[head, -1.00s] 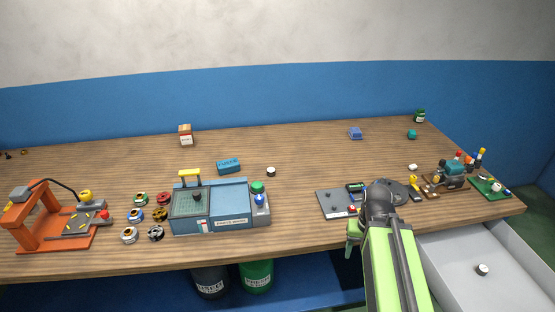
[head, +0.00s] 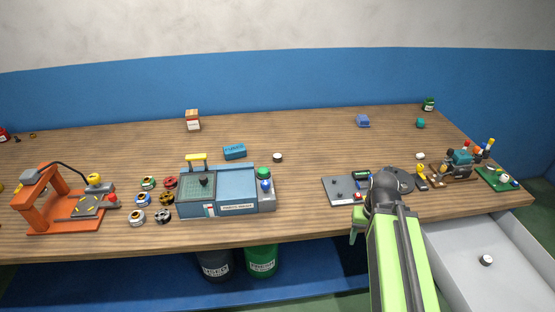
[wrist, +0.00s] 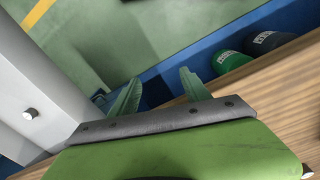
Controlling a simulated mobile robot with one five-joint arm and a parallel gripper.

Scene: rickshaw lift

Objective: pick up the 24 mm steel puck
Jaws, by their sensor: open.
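A small round puck with a pale top and dark side (head: 486,260) lies in the open grey drawer at the right in the head view. A puck (wrist: 30,113) in the drawer also shows at the left of the wrist view. A similar dark-sided, pale-topped puck (head: 277,157) stands on the bench behind the blue machine. I cannot tell which is the 24 mm steel one. My gripper (wrist: 158,88) is open and empty, its green fingers spread in front of the bench edge. In the head view my own arm hides most of it.
The open drawer (head: 460,248) juts from the bench (head: 320,140) right of my arm. A grey plate with small parts (head: 340,191) and a blue machine (head: 237,205) stand near the front edge. Black and green bins (head: 262,260) stand below. The middle of the bench is mostly clear.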

